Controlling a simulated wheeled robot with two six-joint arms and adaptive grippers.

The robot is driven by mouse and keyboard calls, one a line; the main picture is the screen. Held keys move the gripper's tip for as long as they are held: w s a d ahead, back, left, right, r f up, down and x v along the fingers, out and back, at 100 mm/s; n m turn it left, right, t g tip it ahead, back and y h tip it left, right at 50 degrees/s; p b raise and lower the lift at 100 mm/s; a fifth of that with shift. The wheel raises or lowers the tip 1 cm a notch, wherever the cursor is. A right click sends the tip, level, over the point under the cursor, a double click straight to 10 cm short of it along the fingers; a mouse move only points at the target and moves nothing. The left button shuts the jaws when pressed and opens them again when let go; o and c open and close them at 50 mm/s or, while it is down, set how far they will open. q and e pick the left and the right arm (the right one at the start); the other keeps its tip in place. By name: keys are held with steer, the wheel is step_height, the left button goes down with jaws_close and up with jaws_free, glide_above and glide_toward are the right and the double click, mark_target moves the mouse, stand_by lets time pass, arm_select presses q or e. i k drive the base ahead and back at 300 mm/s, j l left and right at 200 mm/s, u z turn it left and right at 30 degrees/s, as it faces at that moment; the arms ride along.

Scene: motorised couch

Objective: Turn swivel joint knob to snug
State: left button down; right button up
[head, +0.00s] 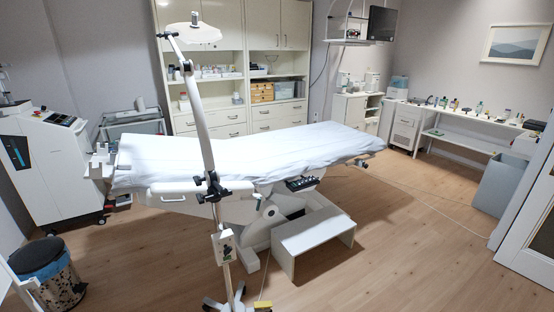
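A white lamp stand with a jointed arm stands in front of the couch (300,142). Its round lamp head (198,33) is at the top. A black joint with knob-like parts (213,187) sits where the slanted arm (202,125) meets the upright pole. Smaller dark joints show higher up, at the arm's upper end (187,66) and beside the lamp head (171,36). I cannot tell which of these is the swivel joint knob, nor how tight any is. Neither of my grippers is in view.
A white step stool (313,234) stands right of the pole. The stand's wheeled base (224,304) is at the bottom edge. A bin (50,272) and a white machine (48,165) are at the left. Open wooden floor (410,240) lies to the right.

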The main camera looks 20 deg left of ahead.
mark_target(199, 181)
steer(key=u, duration=1.2)
steer(key=i+j+u, duration=0.25)
steer(key=i+j, duration=1.05)
